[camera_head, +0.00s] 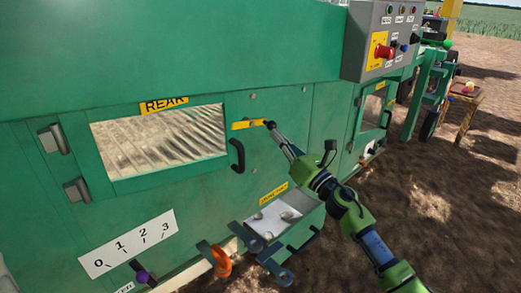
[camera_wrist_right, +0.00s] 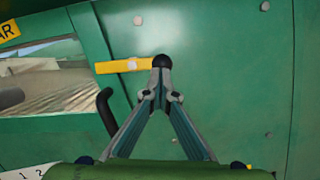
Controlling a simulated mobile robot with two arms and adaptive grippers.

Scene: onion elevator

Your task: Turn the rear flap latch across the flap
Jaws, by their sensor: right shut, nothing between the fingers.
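The rear flap (camera_head: 160,183) is a green panel with a window, under a yellow REAR label, and looks closed. Its latch (camera_head: 250,124) is a yellow bar beside the flap's upper right corner. It lies about level, and in the right wrist view the latch (camera_wrist_right: 115,67) has its left end over the flap's edge. A dark round knob (camera_wrist_right: 162,61) is at its right end. My right gripper (camera_head: 273,129) is shut and empty, its fingertips at the knob; I cannot tell whether they touch. My left gripper is not in view.
A black flap handle (camera_head: 237,156) curves just below the latch. A grey control box (camera_head: 385,40) with a red button juts out at upper right. A metal tray (camera_head: 280,215) and an orange hook (camera_head: 220,262) stick out below. Bare soil lies at right.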

